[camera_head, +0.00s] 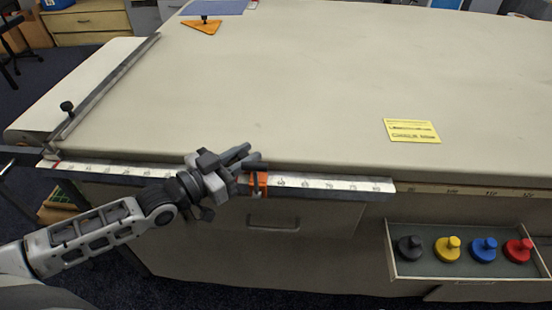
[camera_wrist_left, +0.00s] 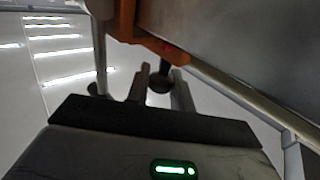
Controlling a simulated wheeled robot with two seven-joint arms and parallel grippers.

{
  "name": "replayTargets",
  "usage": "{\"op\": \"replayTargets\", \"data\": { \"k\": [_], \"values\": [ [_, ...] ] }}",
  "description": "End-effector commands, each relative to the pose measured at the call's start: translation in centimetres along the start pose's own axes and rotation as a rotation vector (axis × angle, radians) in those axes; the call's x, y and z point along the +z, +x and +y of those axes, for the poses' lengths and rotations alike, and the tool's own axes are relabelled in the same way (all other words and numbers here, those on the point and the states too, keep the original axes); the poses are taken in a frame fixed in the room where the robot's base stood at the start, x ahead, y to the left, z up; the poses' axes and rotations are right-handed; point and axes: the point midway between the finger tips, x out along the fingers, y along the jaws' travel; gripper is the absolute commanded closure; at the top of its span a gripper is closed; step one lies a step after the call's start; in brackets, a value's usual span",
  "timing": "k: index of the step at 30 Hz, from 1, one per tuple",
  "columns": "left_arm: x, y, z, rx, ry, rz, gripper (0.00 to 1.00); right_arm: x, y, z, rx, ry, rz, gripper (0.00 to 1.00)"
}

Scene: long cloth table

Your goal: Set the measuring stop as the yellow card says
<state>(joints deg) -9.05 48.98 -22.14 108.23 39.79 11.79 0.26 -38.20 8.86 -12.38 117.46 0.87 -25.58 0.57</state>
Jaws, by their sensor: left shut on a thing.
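The measuring stop is an orange block (camera_head: 260,181) on the metal scale rail (camera_head: 330,185) along the table's front edge, about mid-rail. Its exact reading is too small to tell. My left gripper (camera_head: 250,160) is at the stop, its fingers shut on a dark knob. In the left wrist view the dark knob (camera_wrist_left: 159,82) sits between the fingers, below the orange part of the stop (camera_wrist_left: 150,38). The yellow card (camera_head: 412,131) lies on the cloth right of centre; its writing is too small to read. My right gripper is not in view.
An open drawer (camera_head: 393,262) at the lower right holds black, yellow, blue and red knobbed pieces. A metal bar (camera_head: 108,85) with a black knob runs along the table's left side. An orange triangle (camera_head: 202,27) lies at the back. The middle of the table is clear.

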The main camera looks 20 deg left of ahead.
Motion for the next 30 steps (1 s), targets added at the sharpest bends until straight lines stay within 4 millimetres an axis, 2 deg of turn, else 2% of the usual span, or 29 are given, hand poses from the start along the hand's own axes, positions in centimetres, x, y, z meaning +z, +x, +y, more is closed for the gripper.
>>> {"op": "replayTargets", "data": {
  "k": [3, 6, 18, 19, 21, 30],
  "values": [
    [0.4, -2.2, -2.1, -0.001, 0.005, -0.013, 1.0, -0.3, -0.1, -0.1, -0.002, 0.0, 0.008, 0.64],
    [0.3, -3.4, -3.3, 0.0, 0.002, -0.011, 1.0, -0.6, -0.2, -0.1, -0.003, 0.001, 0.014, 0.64],
    [0.1, -3.9, -3.8, 0.003, -0.002, -0.007, 1.0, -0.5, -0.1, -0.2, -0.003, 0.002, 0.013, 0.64],
    [0.1, -3.9, -3.8, 0.003, -0.002, -0.007, 0.72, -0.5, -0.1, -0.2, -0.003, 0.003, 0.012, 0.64],
    [0.1, -3.9, -3.8, 0.003, -0.002, -0.006, 0.58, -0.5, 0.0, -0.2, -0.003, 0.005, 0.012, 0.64],
    [0.0, -3.8, -3.8, 0.003, -0.001, -0.003, 0.58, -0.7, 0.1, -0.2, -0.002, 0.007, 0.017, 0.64]
  ]
}}
